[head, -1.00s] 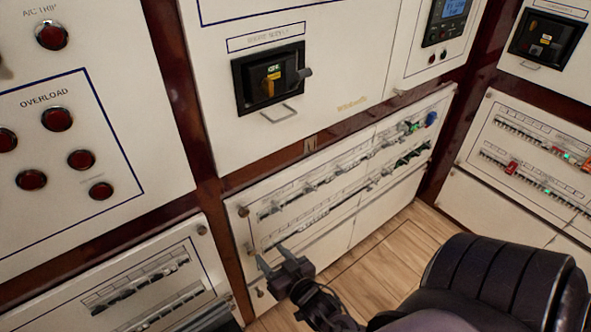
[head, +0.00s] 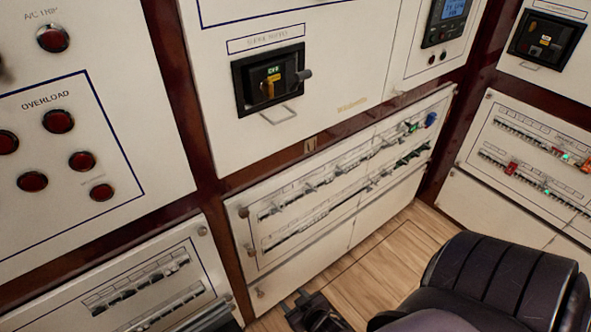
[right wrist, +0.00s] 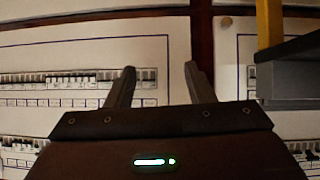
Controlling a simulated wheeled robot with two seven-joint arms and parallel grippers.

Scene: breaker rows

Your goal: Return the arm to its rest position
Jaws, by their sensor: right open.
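My right gripper (head: 312,305) is low in the head view, at the bottom edge, in front of the lower middle breaker panel (head: 300,255) and over the wooden floor. In the right wrist view its two fingers (right wrist: 160,76) stand apart with nothing between them, and breaker rows (right wrist: 75,80) show beyond. The gripper looks clear of the panel. Most of the right arm is hidden below the picture. I cannot make out my left gripper.
The upper middle panel has a black switch unit (head: 270,82) with a projecting handle. Red lamps (head: 58,121) are on the left panel. Another breaker panel (head: 530,150) is at right. A dark padded seat-like shape (head: 500,280) fills the lower right. Wooden floor (head: 385,250) is clear between.

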